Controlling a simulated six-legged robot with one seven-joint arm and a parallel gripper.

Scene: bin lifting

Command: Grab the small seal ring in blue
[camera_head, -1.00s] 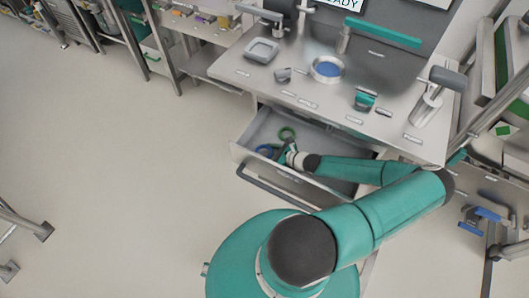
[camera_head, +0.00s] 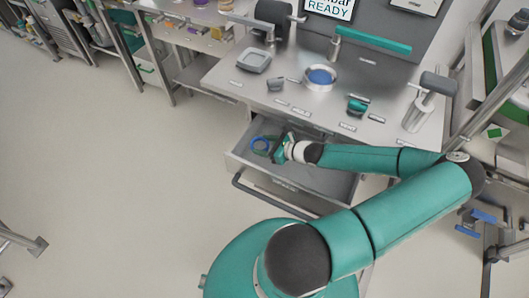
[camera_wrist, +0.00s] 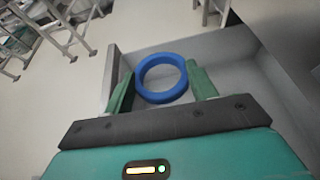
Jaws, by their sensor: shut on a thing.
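The blue seal ring (camera_wrist: 160,98) is between the two green fingers of my gripper (camera_wrist: 160,78) in the wrist view, and the gripper is shut on it. In the head view the blue ring (camera_head: 260,137) shows at my gripper (camera_head: 277,148), over the left part of the open drawer (camera_head: 325,187). How far the blue ring is above the drawer floor is unclear.
The workbench (camera_head: 305,108) above the drawer carries a round dish with a blue inside (camera_head: 321,77), a grey square tray (camera_head: 253,61) and a teal part (camera_head: 356,106). The drawer's front handle (camera_head: 270,203) sticks out. The floor (camera_head: 110,180) at left is open.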

